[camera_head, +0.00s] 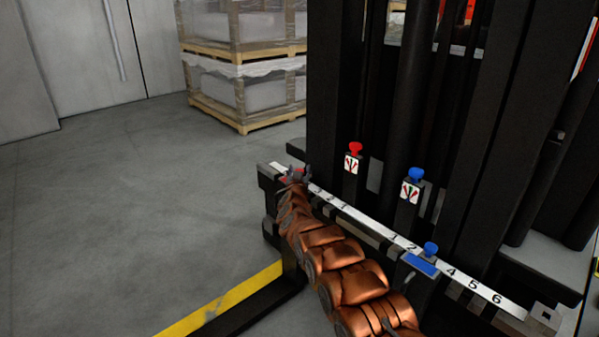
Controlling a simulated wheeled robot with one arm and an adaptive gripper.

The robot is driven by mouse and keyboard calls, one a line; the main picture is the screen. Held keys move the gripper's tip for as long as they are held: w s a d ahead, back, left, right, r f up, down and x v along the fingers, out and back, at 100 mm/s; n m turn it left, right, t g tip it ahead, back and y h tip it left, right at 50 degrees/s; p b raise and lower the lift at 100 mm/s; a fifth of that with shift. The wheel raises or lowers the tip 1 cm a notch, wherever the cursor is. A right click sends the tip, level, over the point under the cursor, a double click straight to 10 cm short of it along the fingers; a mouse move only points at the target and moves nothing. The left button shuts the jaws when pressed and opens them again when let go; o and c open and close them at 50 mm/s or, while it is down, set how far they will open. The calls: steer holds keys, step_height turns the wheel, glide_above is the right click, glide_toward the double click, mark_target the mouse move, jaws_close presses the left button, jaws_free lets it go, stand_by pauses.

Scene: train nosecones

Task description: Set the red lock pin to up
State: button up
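My gripper (298,174) is at the far left end of the numbered rail, small and dark at the end of my copper-coloured arm. Its fingers are over a red part (285,179) on the rail, mostly hidden by the gripper. I cannot tell if the fingers touch it or whether they are open or shut. No separate red pin can be made out there. A red knob (355,149) stands upright on a black post with a white label (351,164), right of and behind my gripper, apart from it.
A blue knob (416,175) stands on a similar post. A blue slider (422,264) with a blue pin (431,249) sits on the numbered rail (468,282). Tall black masts (412,90) rise behind. Wrapped pallets (245,90) stand at the back. The floor at left is clear.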

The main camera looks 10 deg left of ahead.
jaws_close()
steer(key=shift+r, duration=0.1)
stand_by(0.3)
step_height(320, 180, up, 3)
steer(key=p, duration=0.4)
steer(key=shift+r, duration=0.3)
steer(key=shift+c, duration=0.5)
jaws_free()
steer(key=o, duration=0.3)
steer(key=shift+o, duration=0.2)
steer(key=shift+s, duration=0.1)
